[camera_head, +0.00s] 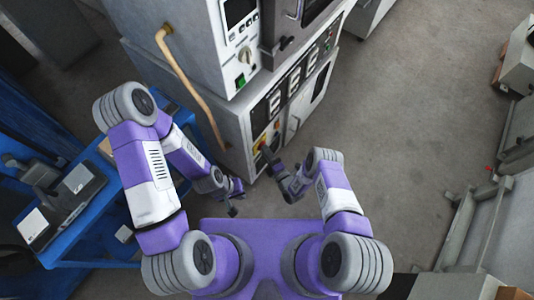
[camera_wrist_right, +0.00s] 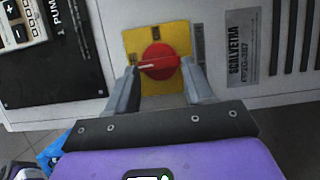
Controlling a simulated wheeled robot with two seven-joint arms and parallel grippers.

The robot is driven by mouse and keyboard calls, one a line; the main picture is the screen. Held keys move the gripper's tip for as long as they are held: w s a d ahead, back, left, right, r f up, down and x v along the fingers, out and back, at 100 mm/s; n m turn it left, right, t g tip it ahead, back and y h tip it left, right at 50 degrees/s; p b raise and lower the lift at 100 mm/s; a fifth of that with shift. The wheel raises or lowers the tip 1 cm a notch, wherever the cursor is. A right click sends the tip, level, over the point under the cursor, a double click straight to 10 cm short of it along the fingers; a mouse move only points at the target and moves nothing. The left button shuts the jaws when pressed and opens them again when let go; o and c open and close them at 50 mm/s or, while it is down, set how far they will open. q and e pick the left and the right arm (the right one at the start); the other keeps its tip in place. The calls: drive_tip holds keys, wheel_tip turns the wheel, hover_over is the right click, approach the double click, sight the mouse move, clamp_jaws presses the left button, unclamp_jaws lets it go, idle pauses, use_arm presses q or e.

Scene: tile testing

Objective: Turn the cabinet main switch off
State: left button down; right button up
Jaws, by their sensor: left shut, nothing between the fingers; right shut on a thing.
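The main switch is a red rotary knob (camera_wrist_right: 158,61) on a square yellow plate (camera_wrist_right: 131,42), in the right wrist view. A pale mark on the knob lies close to horizontal in that view. My right gripper (camera_wrist_right: 160,74) is shut on the knob, one finger at each side. In the head view my right gripper (camera_head: 266,157) is at the front of the cabinet (camera_head: 243,122), close to the yellow plate; the knob itself is hard to make out there. My left gripper (camera_head: 236,200) is shut and empty, below and left of the right one, apart from the cabinet.
A blue bench (camera_head: 75,240) with equipment stands at the left. A tan hose (camera_head: 190,85) runs down the cabinet's side. A label (camera_wrist_right: 243,45) and vent slots are right of the switch. Open floor (camera_head: 400,120) lies to the right.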

drive_tip(key=o, duration=1)
drive_tip(key=shift+o, duration=0.2)
drive_tip(key=p+v, duration=0.2)
drive_tip(key=v, duration=0.5)
drive_tip(key=shift+s, duration=0.3)
drive_tip(key=shift+d, duration=0.15)
drive_tip(key=w+d+r+m+g+h+p, duration=0.35)
drive_tip(key=d+m+g+h, duration=0.2)
drive_tip(key=m, duration=0.65)
drive_tip(key=s+r+m+g+p, duration=0.2)
drive_tip(key=s+r+m+g, duration=0.7)
drive_tip(key=s+r+m, duration=0.6)
drive_tip(key=s+r, duration=0.1)
drive_tip(key=s, duration=0.2)
drive_tip(key=shift+d+r+p, duration=0.2)
drive_tip(key=shift+p, duration=0.15)
